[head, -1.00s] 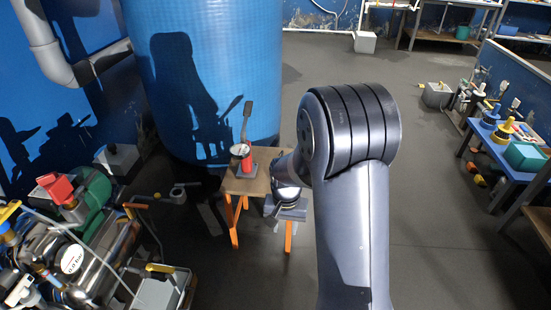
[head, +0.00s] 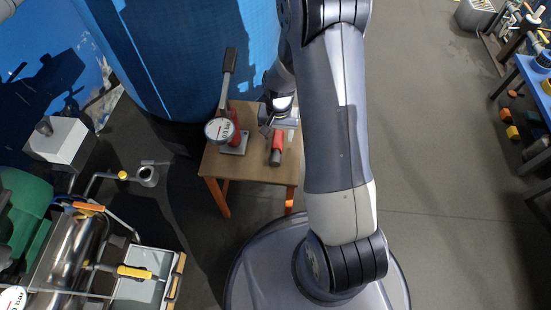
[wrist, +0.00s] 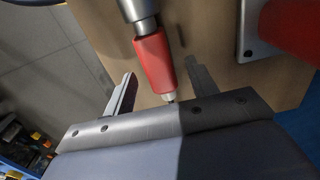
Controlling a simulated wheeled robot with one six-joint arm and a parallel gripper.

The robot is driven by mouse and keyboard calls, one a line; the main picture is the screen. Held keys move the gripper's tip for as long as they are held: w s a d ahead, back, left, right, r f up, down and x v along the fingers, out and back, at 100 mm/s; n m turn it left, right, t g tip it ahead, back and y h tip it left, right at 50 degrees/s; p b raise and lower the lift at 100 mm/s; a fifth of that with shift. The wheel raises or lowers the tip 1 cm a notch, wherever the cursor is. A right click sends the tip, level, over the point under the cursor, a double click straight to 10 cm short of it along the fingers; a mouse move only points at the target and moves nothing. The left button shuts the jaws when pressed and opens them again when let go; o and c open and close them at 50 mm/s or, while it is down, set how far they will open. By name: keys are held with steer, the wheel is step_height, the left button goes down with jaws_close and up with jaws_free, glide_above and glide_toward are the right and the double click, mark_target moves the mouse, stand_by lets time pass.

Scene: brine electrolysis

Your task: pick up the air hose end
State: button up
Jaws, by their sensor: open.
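A short red sleeve with a grey end, which looks like the air hose end (head: 277,147), lies on the small wooden stool (head: 220,165). In the wrist view the red and grey piece (wrist: 152,58) lies between my two fingers, its narrow metal tip pointing at my palm. My gripper (wrist: 161,70) is open, with one finger on each side and a gap to the red sleeve on both sides. In the head view my gripper (head: 277,127) is at the stool's far right, partly hidden by my arm. No hose can be made out.
A red hand pump (head: 235,135) with a round gauge and grey lever stands on the stool, left of the red piece. A large blue tank (head: 165,60) is behind. A grey crate (head: 142,290) is on the lower left. Open floor lies to the right.

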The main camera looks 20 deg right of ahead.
steer(key=shift+f, duration=0.6)
steer(key=shift+c, duration=0.3)
steer(key=c, duration=1.1)
